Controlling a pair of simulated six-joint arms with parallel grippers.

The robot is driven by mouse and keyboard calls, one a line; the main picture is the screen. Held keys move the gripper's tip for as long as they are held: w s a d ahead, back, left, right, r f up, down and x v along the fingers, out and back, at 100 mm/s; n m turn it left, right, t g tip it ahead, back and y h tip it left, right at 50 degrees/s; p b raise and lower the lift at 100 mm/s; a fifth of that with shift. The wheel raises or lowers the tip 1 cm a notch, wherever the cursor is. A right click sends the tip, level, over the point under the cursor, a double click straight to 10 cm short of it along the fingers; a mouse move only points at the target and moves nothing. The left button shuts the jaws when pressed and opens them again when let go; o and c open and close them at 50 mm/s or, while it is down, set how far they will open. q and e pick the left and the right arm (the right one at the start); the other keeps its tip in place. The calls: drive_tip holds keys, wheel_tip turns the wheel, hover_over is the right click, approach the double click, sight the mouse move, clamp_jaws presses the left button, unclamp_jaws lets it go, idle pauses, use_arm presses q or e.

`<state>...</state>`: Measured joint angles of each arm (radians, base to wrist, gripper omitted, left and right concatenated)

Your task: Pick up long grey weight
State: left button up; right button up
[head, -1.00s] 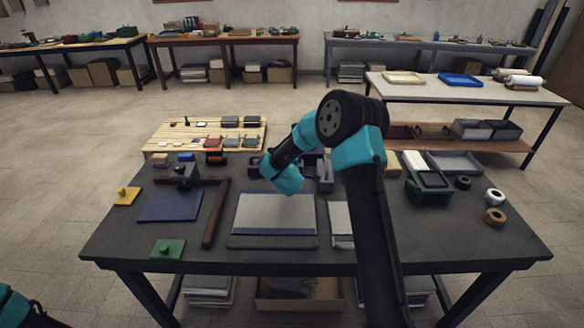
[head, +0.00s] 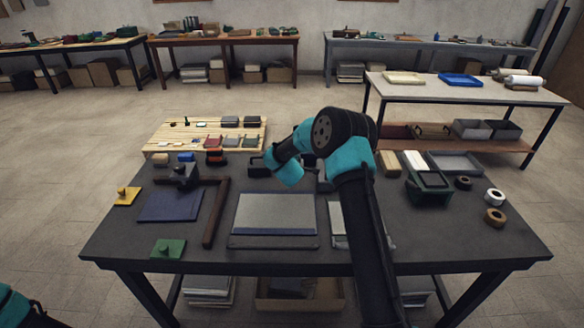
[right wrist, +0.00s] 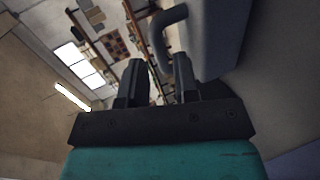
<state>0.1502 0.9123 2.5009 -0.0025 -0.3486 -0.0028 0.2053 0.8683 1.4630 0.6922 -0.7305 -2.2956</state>
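A grey block with a bent dark handle, which looks like the long grey weight (right wrist: 218,38), fills the upper right of the right wrist view. In the head view a grey piece partly behind my right arm (head: 325,175) may be the same weight; most of it is hidden. My right gripper (right wrist: 160,70) is open, its two fingers apart with nothing clearly between them. The handle stands close beyond the fingertips; I cannot tell whether they touch. Only a teal and dark end of my left arm shows at the head view's lower left corner, too cropped to read its fingers.
A dark table (head: 270,258) holds a grey panel (head: 275,212), a blue mat (head: 170,205), a brown L-shaped piece (head: 214,215) and a green bin (head: 428,190). A slatted wooden board (head: 180,140) with small items lies at the back left. The front edge is mostly clear.

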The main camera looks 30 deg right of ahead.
drive_tip(key=shift+x, duration=1.95)
drive_tip(key=shift+c, duration=0.3)
clamp_jaws()
drive_tip(key=shift+a+f, duration=0.15)
drive_tip(key=shift+f, duration=0.05)
drive_tip(key=shift+r, duration=0.15)
